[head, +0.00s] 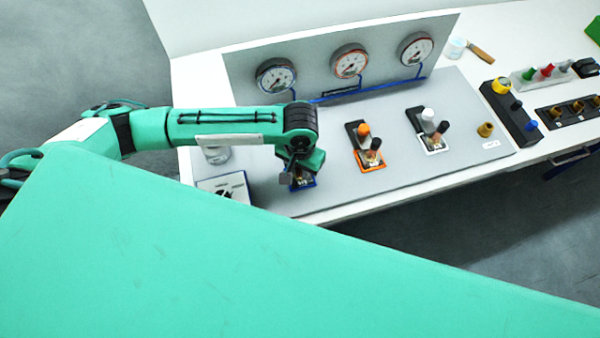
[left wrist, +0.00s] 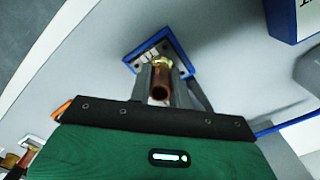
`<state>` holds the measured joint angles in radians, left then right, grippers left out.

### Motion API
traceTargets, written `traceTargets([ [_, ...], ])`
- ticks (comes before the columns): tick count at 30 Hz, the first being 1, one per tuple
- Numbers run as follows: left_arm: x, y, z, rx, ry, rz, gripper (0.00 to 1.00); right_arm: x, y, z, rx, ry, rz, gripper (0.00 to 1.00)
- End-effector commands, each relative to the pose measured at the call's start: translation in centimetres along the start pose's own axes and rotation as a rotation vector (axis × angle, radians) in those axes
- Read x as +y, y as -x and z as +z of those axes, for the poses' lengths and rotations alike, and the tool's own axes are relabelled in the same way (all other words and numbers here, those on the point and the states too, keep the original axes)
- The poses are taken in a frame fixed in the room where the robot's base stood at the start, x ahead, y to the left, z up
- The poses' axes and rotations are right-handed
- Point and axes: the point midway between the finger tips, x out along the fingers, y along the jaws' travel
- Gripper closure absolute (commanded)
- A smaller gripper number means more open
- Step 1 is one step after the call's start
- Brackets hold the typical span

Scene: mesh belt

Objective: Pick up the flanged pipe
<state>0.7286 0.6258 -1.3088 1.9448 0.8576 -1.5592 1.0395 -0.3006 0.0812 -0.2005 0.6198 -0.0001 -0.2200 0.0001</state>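A copper-coloured pipe (left wrist: 160,90) with a brass-coloured collar stands on a blue-edged plate (left wrist: 133,57) in the left wrist view; I take it for the flanged pipe. My left gripper (left wrist: 162,84) is over it, with grey fingers on either side of the pipe, very close. I cannot tell whether they touch it. In the head view my left gripper (head: 296,180) points down at the blue-edged plate (head: 303,187) and hides most of what stands there. My right gripper is not in view.
Orange-edged (head: 371,165) and white-edged (head: 434,148) plates with upright parts stand to the right on the grey board (head: 390,190). A panel with gauges (head: 349,61) rises behind. A white box (head: 226,187) is left of the gripper. A yellow-topped black block (head: 517,120) stands farther right.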

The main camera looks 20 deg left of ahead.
Motion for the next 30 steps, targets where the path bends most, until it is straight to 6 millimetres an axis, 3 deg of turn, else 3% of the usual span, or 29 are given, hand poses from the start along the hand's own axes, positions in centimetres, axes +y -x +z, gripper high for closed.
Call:
traceTargets([
  [2,0.0,0.0,0.0,0.000,0.000,0.000,1.00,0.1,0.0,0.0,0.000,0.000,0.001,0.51],
  [13,0.0,0.2,-0.1,0.001,0.000,0.001,1.00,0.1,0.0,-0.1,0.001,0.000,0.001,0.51],
  [19,0.0,1.6,-0.1,0.003,0.000,0.002,1.00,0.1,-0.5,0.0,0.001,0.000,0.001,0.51],
  [23,0.0,3.9,-0.2,0.006,-0.001,0.003,1.00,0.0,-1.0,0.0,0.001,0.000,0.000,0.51],
  [30,0.1,10.6,-0.2,0.008,-0.002,0.003,1.00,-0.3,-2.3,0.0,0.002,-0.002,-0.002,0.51],
])
